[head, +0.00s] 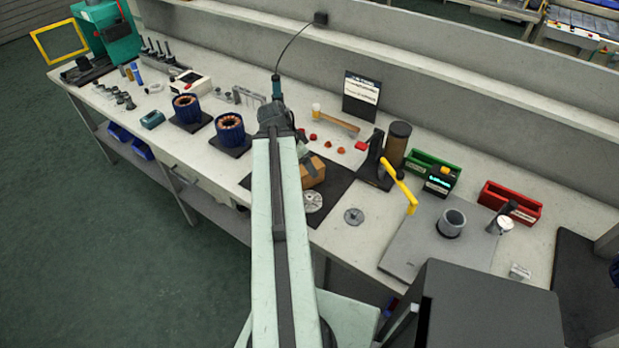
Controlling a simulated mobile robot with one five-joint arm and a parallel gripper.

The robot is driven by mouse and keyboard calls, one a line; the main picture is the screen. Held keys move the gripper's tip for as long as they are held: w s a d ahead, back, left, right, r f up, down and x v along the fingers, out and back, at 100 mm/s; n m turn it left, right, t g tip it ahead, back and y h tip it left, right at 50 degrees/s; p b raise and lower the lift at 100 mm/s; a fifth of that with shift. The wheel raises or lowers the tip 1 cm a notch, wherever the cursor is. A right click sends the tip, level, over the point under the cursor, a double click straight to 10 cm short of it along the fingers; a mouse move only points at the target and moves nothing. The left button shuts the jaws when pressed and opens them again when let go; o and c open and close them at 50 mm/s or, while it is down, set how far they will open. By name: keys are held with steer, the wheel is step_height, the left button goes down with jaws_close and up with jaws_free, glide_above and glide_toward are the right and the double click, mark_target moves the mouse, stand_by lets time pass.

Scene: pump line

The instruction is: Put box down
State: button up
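A small brown cardboard box (315,178) is in the middle of the head view, over the black mat (341,179) on the workbench. My gripper (306,162) is at the box's upper side, with a dark finger showing against it. My arm hides the box's left side and most of the gripper. I cannot tell whether the fingers are closed on the box, or whether the box touches the mat.
A round metal disc (313,201) lies just below the box, and another disc (354,216) is to its right. Blue-wound stators (230,131) stand to the left. A hammer (335,118) lies behind; a press with a yellow lever (399,184) stands right.

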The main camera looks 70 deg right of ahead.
steer(key=shift+b+x, duration=1.25)
steer(key=b+x, duration=0.5)
steer(key=shift+w+d+f, duration=0.25)
steer(key=shift+w+d, duration=0.05)
steer(key=shift+d, duration=0.05)
steer(key=shift+r, duration=0.2)
steer(key=shift+f, duration=0.25)
steer(key=shift+c, duration=0.3)
jaws_close()
step_height(320, 180, up, 11)
steer(key=p, duration=1)
steer(key=shift+f+p, duration=0.1)
steer(key=shift+p, duration=0.25)
steer(key=shift+f, duration=0.1)
